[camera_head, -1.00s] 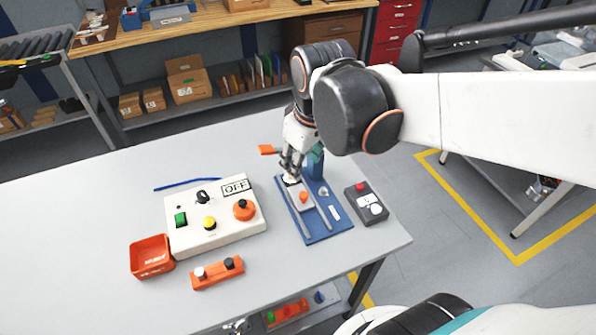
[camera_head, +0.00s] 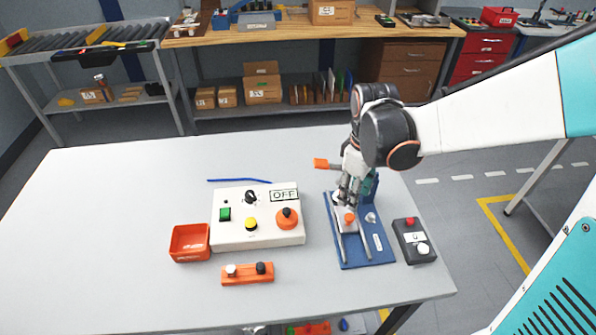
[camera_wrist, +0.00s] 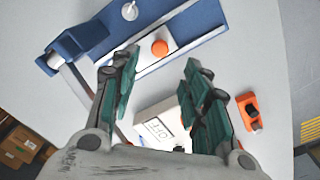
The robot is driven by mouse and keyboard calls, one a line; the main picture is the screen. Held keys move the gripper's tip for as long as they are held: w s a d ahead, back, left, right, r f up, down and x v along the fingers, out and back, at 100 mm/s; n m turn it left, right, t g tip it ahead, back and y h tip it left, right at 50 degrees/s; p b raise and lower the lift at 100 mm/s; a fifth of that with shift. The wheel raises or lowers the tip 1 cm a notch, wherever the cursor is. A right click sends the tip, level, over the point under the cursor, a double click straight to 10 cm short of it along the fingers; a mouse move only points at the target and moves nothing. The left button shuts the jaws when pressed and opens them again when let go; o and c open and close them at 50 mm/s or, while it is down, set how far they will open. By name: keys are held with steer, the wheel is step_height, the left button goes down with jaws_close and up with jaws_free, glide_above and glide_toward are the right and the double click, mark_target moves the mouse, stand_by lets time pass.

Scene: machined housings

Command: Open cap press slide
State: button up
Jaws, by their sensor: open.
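The cap press has a blue base (camera_head: 378,258) with two pale rails and a blue column (camera_head: 369,186); the base also shows in the wrist view (camera_wrist: 200,17). A pale slide with an orange knob (camera_head: 349,217) sits between the rails, near the column end. In the wrist view the knob (camera_wrist: 159,47) appears beyond the fingertips, between their lines. My gripper (camera_head: 345,200) is over the slide, pointing down close to the knob. In the wrist view my gripper (camera_wrist: 160,75) has its green-padded fingers spread, with nothing between them. Contact with the knob cannot be told.
An orange-ended lever (camera_head: 321,163) sticks out left of the column. A white control box (camera_head: 240,240) stands left of the press, and a dark button box (camera_head: 414,241) to its right. An orange bin (camera_head: 190,243) and an orange button bar (camera_head: 247,274) lie further left. The table's left is clear.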

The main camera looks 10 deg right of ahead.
mark_target(350, 217)
step_height(350, 217, down, 10)
steer(key=b, duration=0.3)
steer(key=shift+f, duration=0.15)
jaws_close()
